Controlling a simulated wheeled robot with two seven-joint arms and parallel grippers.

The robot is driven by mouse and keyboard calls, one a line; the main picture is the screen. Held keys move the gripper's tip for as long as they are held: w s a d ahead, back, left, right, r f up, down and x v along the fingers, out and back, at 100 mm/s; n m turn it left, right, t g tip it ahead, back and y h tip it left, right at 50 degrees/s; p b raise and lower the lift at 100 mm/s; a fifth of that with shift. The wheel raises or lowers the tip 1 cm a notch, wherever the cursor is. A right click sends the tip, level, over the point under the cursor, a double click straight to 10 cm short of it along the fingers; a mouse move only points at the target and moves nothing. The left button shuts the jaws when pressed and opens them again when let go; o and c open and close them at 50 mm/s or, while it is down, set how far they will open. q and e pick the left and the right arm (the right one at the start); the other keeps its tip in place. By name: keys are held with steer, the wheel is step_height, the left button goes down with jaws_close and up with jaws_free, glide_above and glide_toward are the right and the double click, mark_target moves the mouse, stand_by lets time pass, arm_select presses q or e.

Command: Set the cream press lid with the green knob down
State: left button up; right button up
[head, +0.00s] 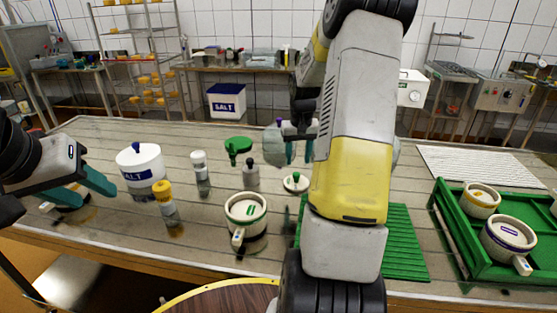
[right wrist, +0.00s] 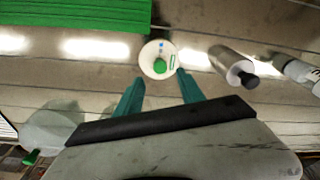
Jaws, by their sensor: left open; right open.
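The cream press lid with the green knob (head: 296,183) lies flat on the table, knob up, left of my right forearm. In the right wrist view the lid (right wrist: 150,68) is just beyond the two teal fingertips, roughly centred between them, with nothing gripping it. My right gripper (head: 290,152) is open and empty, partly hidden by its own arm. My left gripper (head: 104,190) is open and empty at the left, near the salt tub. A cream mould with a green mark (head: 246,208) stands in front of the lid, to its left.
A salt tub (head: 139,168), a yellow-topped shaker (head: 164,195) and a white-topped one (head: 199,163) are further left. A green mat (head: 404,245) and a green tray (head: 455,232) with moulds lie right.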

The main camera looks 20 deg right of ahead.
steer(key=s+a+r+t, duration=0.1)
steer(key=s+a+r, duration=0.15)
steer(key=r, duration=0.35)
steer(key=s+a+r, duration=0.2)
steer(key=a+r, duration=0.1)
steer(key=r, duration=0.3)
steer(key=s+a+r+n+t+y, duration=0.1)
steer(key=s+a+r+t, duration=0.1)
steer(key=s+a, duration=0.6)
steer(key=s+a+r+n+t+y, duration=0.1)
steer(key=s+a+r, duration=0.4)
steer(key=s, duration=0.7)
steer(key=a+n, duration=0.1)
steer(key=a, duration=0.1)
steer(key=shift+a+t, duration=0.35)
steer(key=shift+t, duration=0.05)
